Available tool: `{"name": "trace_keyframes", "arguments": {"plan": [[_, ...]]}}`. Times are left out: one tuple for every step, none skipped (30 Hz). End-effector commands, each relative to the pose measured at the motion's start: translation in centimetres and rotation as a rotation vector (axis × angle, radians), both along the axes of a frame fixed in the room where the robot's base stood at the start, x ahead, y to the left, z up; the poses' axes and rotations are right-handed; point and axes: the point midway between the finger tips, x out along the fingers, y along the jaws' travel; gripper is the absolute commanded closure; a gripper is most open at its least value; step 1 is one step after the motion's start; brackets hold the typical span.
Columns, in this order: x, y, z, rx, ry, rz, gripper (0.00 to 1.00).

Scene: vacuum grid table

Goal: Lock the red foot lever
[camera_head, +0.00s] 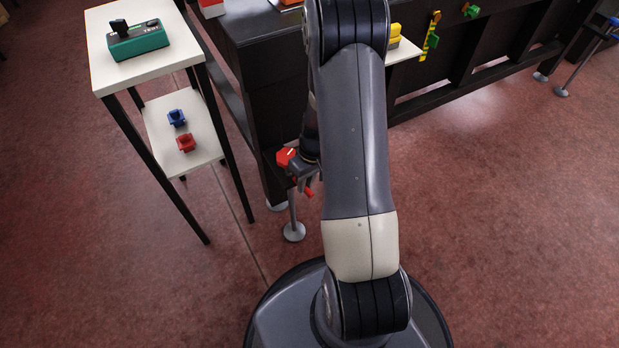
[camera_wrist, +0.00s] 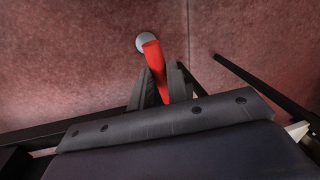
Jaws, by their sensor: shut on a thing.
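The red foot lever (camera_wrist: 153,58) stands between the fingers of my gripper (camera_wrist: 160,80) in the wrist view, and the fingers are shut on it. Its outer end sticks out beyond the fingertips, above a round grey foot pad (camera_wrist: 142,42). In the head view, the red hexagonal head (camera_head: 285,157) shows at the corner of the dark table, above the grey foot (camera_head: 294,232). My gripper (camera_head: 302,178) is beside it, with a red tip below. My arm hides part of this area, so the lever's exact angle is unclear.
A white two-tier stand (camera_head: 97,65) at the left holds a green device (camera_head: 138,42) above, and a blue part (camera_head: 176,118) and a red part (camera_head: 186,143) below. The dark table (camera_head: 255,30) lies behind my arm. Red floor is open at the right.

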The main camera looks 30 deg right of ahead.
Motion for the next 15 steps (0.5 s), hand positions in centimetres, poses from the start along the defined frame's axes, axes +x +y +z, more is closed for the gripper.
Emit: {"name": "trace_keyframes", "arguments": {"plan": [[0.0,0.2,0.0,-0.001,-0.002,-0.027,1.0],[-0.1,0.4,0.0,-0.001,-0.001,-0.043,1.0],[-0.1,0.5,0.0,0.0,-0.001,-0.062,1.0],[-0.1,0.6,0.0,0.0,0.0,-0.076,1.0],[-0.1,0.7,0.0,0.0,0.0,-0.09,1.0],[-0.1,0.8,0.0,0.0,-0.001,-0.105,1.0],[-0.1,0.9,0.0,-0.001,-0.001,-0.116,1.0],[-0.1,1.0,0.0,-0.001,-0.002,-0.126,1.0],[-0.1,1.0,0.0,-0.001,-0.002,-0.136,1.0],[-0.1,1.1,0.0,-0.001,-0.001,-0.142,1.0],[-0.2,1.1,0.0,-0.001,-0.001,-0.149,1.0],[-0.2,1.2,0.0,-0.001,-0.001,-0.156,1.0],[-0.2,1.2,0.0,-0.001,-0.001,-0.16,1.0],[-0.2,1.2,0.0,0.0,-0.001,-0.163,1.0],[-0.2,1.3,0.0,0.0,0.0,-0.167,1.0]]}}
